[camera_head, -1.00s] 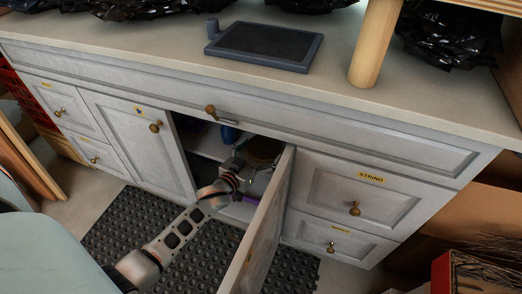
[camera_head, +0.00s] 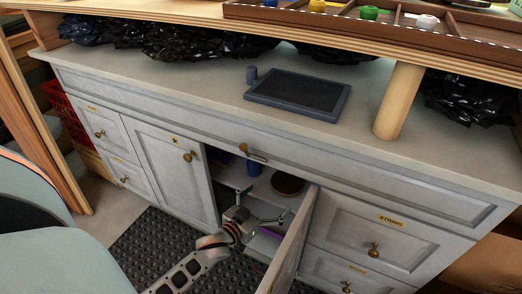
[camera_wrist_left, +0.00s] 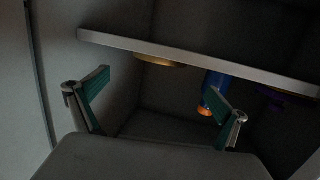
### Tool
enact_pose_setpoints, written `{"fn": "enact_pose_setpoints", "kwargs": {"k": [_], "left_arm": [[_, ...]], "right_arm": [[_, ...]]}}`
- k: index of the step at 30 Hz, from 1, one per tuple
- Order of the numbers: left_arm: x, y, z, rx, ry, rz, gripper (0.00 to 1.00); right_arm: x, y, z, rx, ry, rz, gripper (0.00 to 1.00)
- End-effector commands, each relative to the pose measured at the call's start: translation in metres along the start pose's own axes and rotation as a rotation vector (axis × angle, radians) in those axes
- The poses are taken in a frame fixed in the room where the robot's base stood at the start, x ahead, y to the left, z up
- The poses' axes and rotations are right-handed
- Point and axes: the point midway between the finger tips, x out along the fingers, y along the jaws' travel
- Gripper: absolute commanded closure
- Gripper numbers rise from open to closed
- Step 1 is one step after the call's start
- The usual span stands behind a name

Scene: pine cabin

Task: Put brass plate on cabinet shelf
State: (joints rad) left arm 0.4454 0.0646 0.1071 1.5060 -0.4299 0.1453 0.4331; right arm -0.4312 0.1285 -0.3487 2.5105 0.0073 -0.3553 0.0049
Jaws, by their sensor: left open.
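A brown-gold round plate (camera_head: 288,184) lies on the shelf (camera_head: 262,188) inside the open cabinet, towards the right side. I take it to be the brass plate. In the left wrist view, which looks upside down, its gold edge (camera_wrist_left: 160,61) rests against the shelf board (camera_wrist_left: 200,61). My left gripper (camera_head: 265,205) is open and empty in front of the cabinet opening, apart from the plate. Its spread fingers (camera_wrist_left: 160,82) show in the left wrist view with nothing between them.
A blue bottle (camera_head: 254,165) with an orange end stands beside the plate on the shelf. The open cabinet door (camera_head: 292,246) is close to the gripper's right. Something purple (camera_head: 268,233) lies lower in the cabinet. A dark tablet (camera_head: 298,94) sits on the countertop.

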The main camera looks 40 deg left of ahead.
Motion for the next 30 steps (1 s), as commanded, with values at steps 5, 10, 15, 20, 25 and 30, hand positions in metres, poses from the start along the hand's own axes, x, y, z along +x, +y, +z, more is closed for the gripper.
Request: {"fn": "enact_pose_setpoints", "kwargs": {"k": [5, 10, 15, 20, 25, 30], "left_arm": [[-0.019, 0.000, -0.002, -0.002, 0.002, -0.001, 0.00], [-0.026, 0.000, 0.000, -0.001, 0.000, -0.001, 0.00], [-0.026, 0.000, 0.001, -0.001, -0.001, -0.001, 0.00], [-0.026, 0.000, 0.001, -0.001, -0.001, -0.001, 0.00], [-0.026, 0.000, 0.001, -0.001, -0.001, 0.000, 0.00], [-0.026, 0.000, 0.001, -0.001, -0.002, -0.001, 0.00]], "right_arm": [[-0.002, 0.005, -0.003, -0.033, -0.002, 0.007, 0.46], [-0.003, 0.005, 0.004, -0.036, -0.018, 0.007, 0.46], [-0.003, 0.004, 0.011, -0.034, -0.031, 0.006, 0.46], [-0.003, 0.004, 0.011, -0.032, -0.031, 0.007, 0.46], [-0.003, 0.004, 0.007, -0.031, -0.023, 0.009, 0.46], [-0.001, 0.006, 0.002, -0.032, -0.011, 0.011, 0.46]]}}
